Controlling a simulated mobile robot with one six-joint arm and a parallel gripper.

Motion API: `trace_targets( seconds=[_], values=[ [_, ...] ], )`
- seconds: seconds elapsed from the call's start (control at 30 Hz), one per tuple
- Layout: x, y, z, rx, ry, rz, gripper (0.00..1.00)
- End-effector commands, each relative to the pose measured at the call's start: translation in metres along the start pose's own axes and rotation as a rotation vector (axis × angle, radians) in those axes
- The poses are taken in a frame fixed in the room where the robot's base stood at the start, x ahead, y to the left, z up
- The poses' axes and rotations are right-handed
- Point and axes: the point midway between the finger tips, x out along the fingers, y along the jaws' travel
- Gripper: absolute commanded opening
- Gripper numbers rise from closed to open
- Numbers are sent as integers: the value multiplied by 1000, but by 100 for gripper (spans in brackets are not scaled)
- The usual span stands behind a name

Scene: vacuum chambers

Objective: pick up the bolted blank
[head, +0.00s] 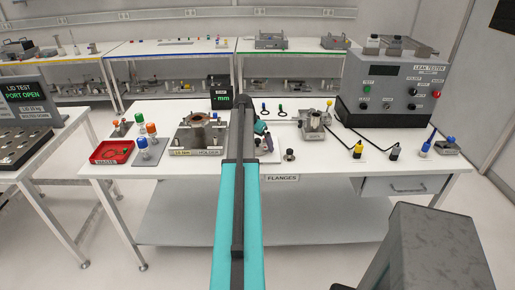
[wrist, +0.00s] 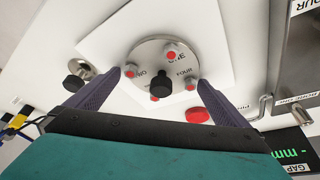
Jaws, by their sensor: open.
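The bolted blank (wrist: 133,61) is a round metal disc in the wrist view. It has several red-topped bolts around its rim, word labels beside them, and a black knob (wrist: 159,82) at its centre. It lies on a white plate or tray. My gripper (wrist: 158,76) is open, its two dark fingers on either side of the disc's near part and the knob, with nothing held. I cannot tell how high the fingertips are above it. In the head view my gripper (head: 262,136) is over the flanges area of the bench, and my arm hides most of the blank.
A small black-knobbed part (wrist: 77,80) lies left of the blank, and a red round piece (wrist: 197,115) lies near the right finger. On the bench stand a metal holder (head: 199,135), a red tray (head: 111,152), a gap display (head: 219,92) and the leak tester (head: 390,90).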

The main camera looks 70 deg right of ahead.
Motion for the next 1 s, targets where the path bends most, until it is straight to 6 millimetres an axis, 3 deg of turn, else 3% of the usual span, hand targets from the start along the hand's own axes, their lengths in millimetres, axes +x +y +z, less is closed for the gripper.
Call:
trace_targets(
  seconds=[0.07, 0.47, 1.0],
  values=[
    [0, 0, 0, 0, 0, 0, 95],
    [0, 1, 0, 0, 0, 1, 27],
    [-8, 0, -5, 1, 5, -1, 26]
  ],
)
